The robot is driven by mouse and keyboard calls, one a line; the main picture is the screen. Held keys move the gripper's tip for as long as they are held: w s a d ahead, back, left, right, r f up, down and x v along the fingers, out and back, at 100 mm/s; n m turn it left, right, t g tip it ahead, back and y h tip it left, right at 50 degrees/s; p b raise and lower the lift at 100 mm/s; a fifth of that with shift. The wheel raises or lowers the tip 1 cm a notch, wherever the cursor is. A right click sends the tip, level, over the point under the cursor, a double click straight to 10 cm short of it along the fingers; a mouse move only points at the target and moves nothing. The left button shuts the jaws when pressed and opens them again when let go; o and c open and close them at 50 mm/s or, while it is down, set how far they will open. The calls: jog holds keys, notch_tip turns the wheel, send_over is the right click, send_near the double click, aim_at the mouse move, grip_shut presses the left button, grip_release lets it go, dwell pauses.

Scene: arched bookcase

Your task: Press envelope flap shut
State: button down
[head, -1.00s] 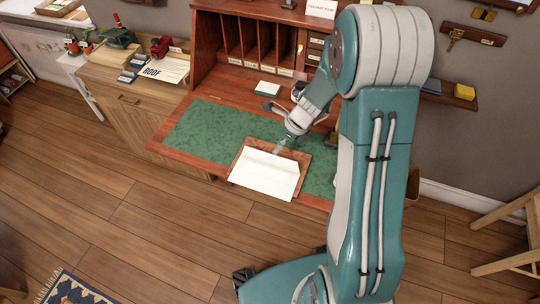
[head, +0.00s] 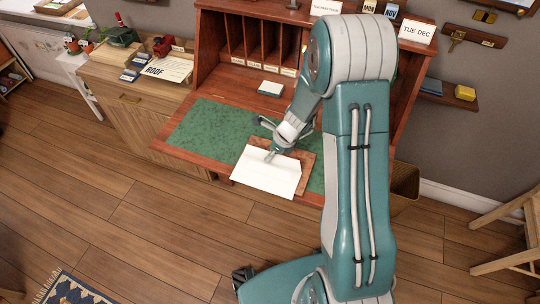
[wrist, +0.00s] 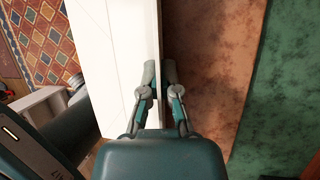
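The white envelope (head: 264,177) lies on a brown board (head: 306,171) on the green desk mat, its near edge overhanging the desk front. In the wrist view the envelope (wrist: 108,45) fills the left of centre, with a narrow strip along its right side that may be the flap. My gripper (head: 268,159) points down at the envelope's far edge.
The green mat (head: 208,130) is clear on the left. A small white-topped block (head: 271,88) stands behind my gripper, before the pigeonholes (head: 262,45). A side cabinet (head: 140,105) stands left. A patterned rug (wrist: 48,45) shows below the desk in the wrist view.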

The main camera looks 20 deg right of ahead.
jog(key=shift+s+d+t+h, duration=0.2)
jog(key=shift+t+h, duration=0.3)
jog(key=shift+t, duration=0.2)
jog(key=shift+a+n+t+h, duration=0.2)
jog(key=shift+n+t+h, duration=0.1)
jog(key=shift+t, duration=0.2)
jog(key=shift+s, duration=0.1)
jog(key=c, duration=0.9)
grip_release()
jog(key=shift+o, duration=0.2)
jog(key=shift+d+r, duration=0.1)
jog(key=v, duration=1.1)
jog(key=shift+r, duration=0.35)
